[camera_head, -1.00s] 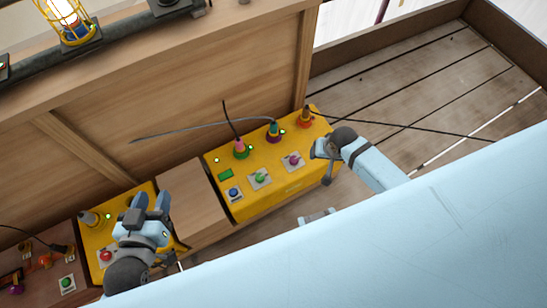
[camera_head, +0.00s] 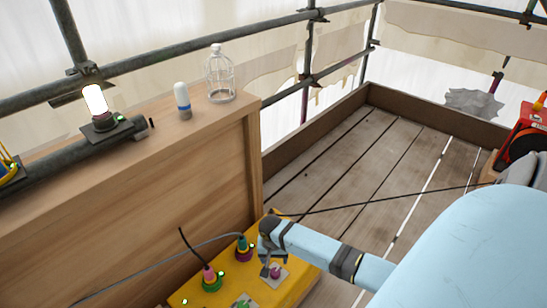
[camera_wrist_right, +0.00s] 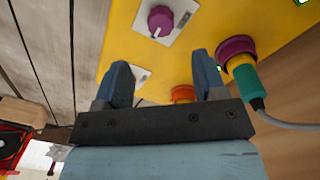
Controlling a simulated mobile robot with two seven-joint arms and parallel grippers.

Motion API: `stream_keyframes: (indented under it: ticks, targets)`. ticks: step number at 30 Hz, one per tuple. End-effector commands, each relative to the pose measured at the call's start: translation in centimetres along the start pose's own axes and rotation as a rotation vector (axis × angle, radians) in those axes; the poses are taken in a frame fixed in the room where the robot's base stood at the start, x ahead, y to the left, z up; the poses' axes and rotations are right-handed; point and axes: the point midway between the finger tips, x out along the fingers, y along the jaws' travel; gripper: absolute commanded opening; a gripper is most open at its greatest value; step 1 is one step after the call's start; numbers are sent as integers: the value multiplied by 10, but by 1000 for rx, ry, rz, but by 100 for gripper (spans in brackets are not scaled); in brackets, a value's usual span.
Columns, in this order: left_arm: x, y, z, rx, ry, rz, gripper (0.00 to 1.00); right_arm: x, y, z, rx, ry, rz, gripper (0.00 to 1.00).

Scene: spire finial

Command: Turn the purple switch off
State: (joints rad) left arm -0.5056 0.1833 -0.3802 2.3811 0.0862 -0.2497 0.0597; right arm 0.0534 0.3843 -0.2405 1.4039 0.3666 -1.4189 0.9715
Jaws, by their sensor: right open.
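The purple switch is a round knob (camera_wrist_right: 160,20) on a white plate on the yellow panel (camera_wrist_right: 125,30), at the top of the right wrist view. It also shows small in the head view (camera_head: 275,271), partly covered by my right gripper (camera_head: 270,259). In the right wrist view my right gripper (camera_wrist_right: 162,75) is open, its two blue fingers apart with nothing between them. The knob lies just beyond the fingertips and looks apart from them. The exact gap cannot be told. My left gripper is out of view.
A teal plug (camera_wrist_right: 247,80) with a grey cable sits in a purple socket beside the right finger. An orange socket (camera_wrist_right: 183,93) is near the gripper's middle. A pink plug (camera_head: 209,277) and a green knob (camera_head: 243,303) are farther left. A wooden wall (camera_head: 150,210) stands behind the panel.

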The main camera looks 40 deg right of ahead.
Motion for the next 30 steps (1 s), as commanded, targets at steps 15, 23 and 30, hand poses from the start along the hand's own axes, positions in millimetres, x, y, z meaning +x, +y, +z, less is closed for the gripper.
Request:
stream_keyframes:
  ticks: [15, 23, 30]
  targets:
    - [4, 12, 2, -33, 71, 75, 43, 89, 0, 0, -1, 1, -1, 64]
    - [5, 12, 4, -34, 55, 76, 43, 92, 0, 0, -1, 1, -1, 64]
    - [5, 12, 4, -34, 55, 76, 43, 92, 0, 0, -1, 1, -1, 34]
